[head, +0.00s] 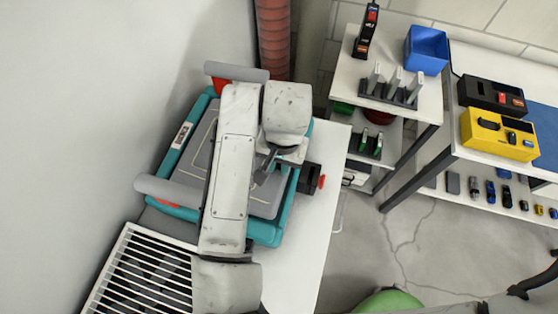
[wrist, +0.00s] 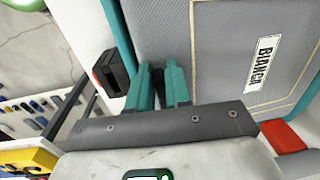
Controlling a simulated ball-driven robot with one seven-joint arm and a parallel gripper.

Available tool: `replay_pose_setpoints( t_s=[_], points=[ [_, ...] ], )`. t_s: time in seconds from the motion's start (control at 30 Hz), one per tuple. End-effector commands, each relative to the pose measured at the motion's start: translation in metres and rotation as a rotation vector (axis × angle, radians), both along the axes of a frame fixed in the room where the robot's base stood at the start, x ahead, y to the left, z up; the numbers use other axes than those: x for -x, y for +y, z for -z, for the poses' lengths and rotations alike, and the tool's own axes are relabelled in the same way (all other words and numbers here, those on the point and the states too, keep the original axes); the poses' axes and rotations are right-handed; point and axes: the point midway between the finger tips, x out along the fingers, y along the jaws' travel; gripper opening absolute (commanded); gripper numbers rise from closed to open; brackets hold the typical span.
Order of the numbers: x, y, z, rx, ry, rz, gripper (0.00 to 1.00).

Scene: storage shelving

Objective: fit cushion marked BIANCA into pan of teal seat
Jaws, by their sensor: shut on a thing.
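The teal seat (head: 262,232) stands on a white surface at the centre left of the head view. The grey cushion (head: 262,200) lies over the seat's pan, largely hidden by my arm. In the wrist view the cushion (wrist: 218,60) carries a white label reading BIANCA, with teal seat edges showing on both sides. My gripper (wrist: 162,75) has teal fingers close together at the cushion's near side, shut on it; the gripped part is mostly hidden. My gripper also shows in the head view (head: 266,168). I cannot tell whether the cushion sits fully down in the pan.
Grey armrests (head: 160,191) with red parts flank the seat. A black block with a red part (head: 311,178) sits at its right. A slatted white rack (head: 140,272) is at lower left. Shelves with a blue bin (head: 427,50) and yellow box (head: 498,134) stand right; a red pipe (head: 273,40) is behind.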

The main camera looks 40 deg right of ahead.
Motion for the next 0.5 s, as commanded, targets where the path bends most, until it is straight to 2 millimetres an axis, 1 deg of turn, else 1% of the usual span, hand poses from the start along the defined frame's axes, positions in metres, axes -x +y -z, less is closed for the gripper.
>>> replay_pose_setpoints(
  t_s=[0.4,0.43,0.5],
  points=[
    [-0.0002,0.0000,0.0007,0.000,-0.001,0.000,0.00],
    [-0.0003,0.0001,0.0007,0.000,-0.001,0.000,0.22],
    [-0.0002,0.0001,0.0007,0.000,-0.001,0.000,0.28]
  ],
)
